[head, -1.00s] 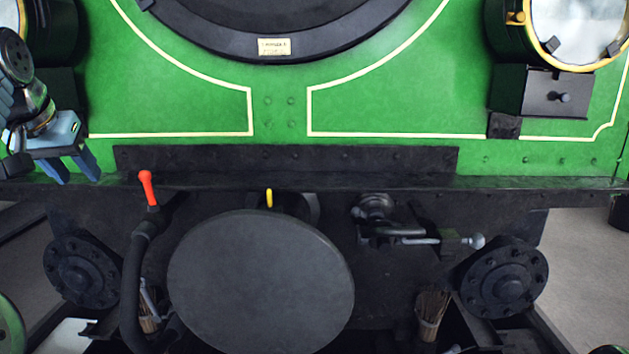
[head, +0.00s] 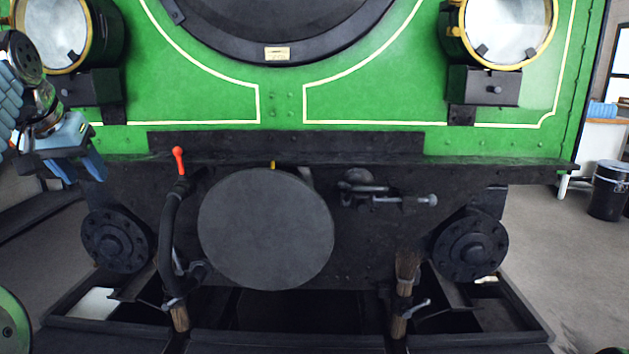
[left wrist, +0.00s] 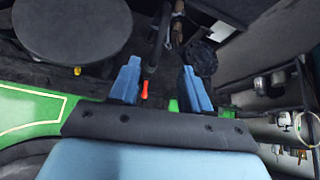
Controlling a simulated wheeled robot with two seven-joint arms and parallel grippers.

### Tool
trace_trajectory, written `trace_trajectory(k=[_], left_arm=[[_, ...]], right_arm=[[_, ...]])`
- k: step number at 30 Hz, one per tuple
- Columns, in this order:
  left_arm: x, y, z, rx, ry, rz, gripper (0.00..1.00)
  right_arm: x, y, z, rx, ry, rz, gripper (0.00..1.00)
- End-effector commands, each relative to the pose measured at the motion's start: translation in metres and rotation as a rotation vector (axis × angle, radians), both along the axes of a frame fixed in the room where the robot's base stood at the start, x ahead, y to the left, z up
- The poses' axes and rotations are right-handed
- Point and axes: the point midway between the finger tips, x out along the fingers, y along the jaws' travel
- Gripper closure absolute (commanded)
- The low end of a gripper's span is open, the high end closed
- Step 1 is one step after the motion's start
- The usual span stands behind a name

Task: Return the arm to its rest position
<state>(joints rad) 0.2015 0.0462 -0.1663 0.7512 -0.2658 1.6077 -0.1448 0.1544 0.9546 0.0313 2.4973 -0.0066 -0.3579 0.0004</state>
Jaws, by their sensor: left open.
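My left gripper (head: 82,166) is at the left edge of the head view, in front of the tram's green front (head: 200,95). Its two blue fingers are apart and nothing is between them. In the left wrist view the open fingers (left wrist: 160,88) show with the red handle (left wrist: 145,90) beyond them. In the head view the red handle (head: 179,160), atop a black hose (head: 168,235), stands to the right of the gripper and apart from it. My right gripper is in neither view.
A round dark buffer plate (head: 265,230) sits at the middle front. A metal coupling (head: 385,192) is to its right. Two lamps (head: 55,30) (head: 507,30) sit above. Open floor and a black bin (head: 608,190) lie at the far right.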

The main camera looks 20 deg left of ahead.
Motion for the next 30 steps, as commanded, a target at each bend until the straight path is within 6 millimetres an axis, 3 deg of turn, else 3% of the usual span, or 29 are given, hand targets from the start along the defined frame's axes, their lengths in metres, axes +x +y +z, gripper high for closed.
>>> trace_trajectory(k=[11, 17, 23, 27, 30], left_arm=[[0.05, -0.008, -0.041, -0.006, 0.029, -0.052, 0.52], [0.091, -0.02, -0.083, -0.017, 0.052, -0.099, 0.52], [0.147, -0.048, -0.158, -0.043, 0.089, -0.171, 0.52], [0.188, -0.087, -0.245, -0.083, 0.126, -0.239, 0.52], [0.206, -0.121, -0.312, -0.12, 0.151, -0.285, 0.52]], right_arm=[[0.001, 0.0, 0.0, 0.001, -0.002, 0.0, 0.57], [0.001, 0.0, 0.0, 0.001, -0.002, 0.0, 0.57], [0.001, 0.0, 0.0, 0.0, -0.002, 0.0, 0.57], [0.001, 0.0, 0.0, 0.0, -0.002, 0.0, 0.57], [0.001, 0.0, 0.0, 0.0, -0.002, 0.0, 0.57]])
